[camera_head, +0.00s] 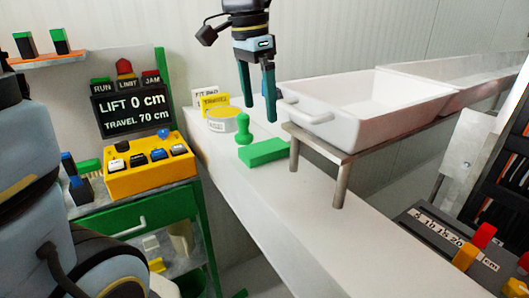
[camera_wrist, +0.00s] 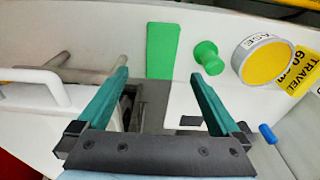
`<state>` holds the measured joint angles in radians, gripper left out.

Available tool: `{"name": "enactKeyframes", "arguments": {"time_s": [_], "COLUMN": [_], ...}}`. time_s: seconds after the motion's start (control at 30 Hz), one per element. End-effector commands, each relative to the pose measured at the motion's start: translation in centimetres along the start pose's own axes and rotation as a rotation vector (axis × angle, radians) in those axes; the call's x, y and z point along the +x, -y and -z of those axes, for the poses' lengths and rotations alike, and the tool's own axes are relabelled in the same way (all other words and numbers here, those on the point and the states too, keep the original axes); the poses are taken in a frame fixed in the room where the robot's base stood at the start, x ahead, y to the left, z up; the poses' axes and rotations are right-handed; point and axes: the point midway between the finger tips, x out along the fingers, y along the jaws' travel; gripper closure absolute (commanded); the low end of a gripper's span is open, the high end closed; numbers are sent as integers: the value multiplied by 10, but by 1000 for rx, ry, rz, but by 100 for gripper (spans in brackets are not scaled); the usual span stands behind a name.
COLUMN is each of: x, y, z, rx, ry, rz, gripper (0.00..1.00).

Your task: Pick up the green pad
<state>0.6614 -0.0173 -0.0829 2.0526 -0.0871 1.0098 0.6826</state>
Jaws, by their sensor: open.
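The green pad (camera_head: 263,152) is a flat green block lying on the white bench top (camera_head: 262,195), next to a green knobbed stamp (camera_head: 243,130). In the wrist view the pad (camera_wrist: 162,50) is at the top centre, with the stamp (camera_wrist: 208,57) just to its right. My gripper (camera_head: 257,110) points down above the bench, with its two dark green fingers apart and nothing between them. In the wrist view the fingers (camera_wrist: 157,85) are spread wide, and the pad shows beyond them. The gripper does not appear to touch the pad.
A white tub (camera_head: 350,135) stands on a metal-legged rack right of the pad, its handle near my fingers. A round yellow-topped tin (camera_head: 222,120) and small signs (camera_head: 208,98) stand behind the stamp. A yellow button box (camera_head: 148,165) sits left. The bench front is clear.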

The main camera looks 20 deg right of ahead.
Motion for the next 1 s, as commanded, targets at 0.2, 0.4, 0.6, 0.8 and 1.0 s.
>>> {"name": "enactKeyframes", "arguments": {"time_s": [0.2, 0.4, 0.6, 0.8, 1.0], "x": [35, 50, 74, 98, 101], "y": [0, 1, 2, 2, 2], "z": [-1, -1, 0, 0, 1], "rx": [-3, -4, -5, -6, -6], "ry": [4, 2, 6, 3, 1], "rz": [-3, -1, -4, -1, 1], "gripper": [0, 0, 0, 0, 0]}}
